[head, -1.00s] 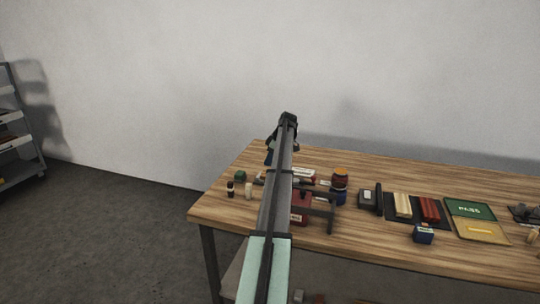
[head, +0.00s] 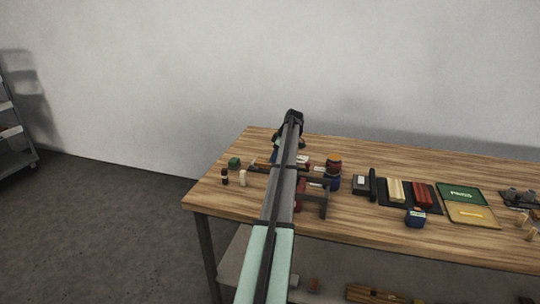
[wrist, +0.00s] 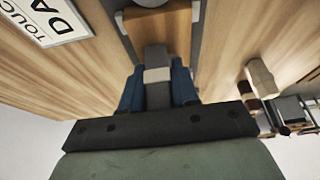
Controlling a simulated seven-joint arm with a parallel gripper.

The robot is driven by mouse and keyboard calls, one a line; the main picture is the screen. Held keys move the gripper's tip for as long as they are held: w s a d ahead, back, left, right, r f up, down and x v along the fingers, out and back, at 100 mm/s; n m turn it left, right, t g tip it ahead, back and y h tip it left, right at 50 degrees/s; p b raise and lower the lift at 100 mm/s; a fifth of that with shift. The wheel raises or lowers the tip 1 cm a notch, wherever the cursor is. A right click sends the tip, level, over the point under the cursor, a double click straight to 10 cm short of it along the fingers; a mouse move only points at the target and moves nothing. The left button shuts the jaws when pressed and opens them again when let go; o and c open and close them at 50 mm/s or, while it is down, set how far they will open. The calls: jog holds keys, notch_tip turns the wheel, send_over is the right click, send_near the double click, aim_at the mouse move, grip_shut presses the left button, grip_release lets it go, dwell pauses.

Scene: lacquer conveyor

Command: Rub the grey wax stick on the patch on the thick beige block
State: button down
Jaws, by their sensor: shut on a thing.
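My gripper (wrist: 158,88) has blue fingers shut on the grey wax stick (wrist: 157,55), which has a pale band around it. The stick points away from my wrist, over the wooden table. In the head view the arm hides most of the gripper and the stick. No patch shows clearly, and I cannot tell for sure which thing is the thick beige block. A brown-orange piece (wrist: 157,17) lies beyond the stick's end between dark rails. Pale beige bars (head: 396,190) lie on a black mat, well right of the arm.
A small cream piece (head: 243,178), a dark bottle (head: 225,177) and a green block (head: 234,162) stand near the table's left end. Orange-topped and blue jars (head: 333,172) stand right of the arm. A white printed card (wrist: 45,20) lies beside the rails.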

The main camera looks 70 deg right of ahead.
jog(key=shift+s, duration=0.55)
jog(key=shift+w, duration=3.15)
jog(key=shift+w+r, duration=0.1)
jog(key=shift+r, duration=0.1)
notch_tip(320, 180, up, 8)
jog(key=shift+f, duration=0.15)
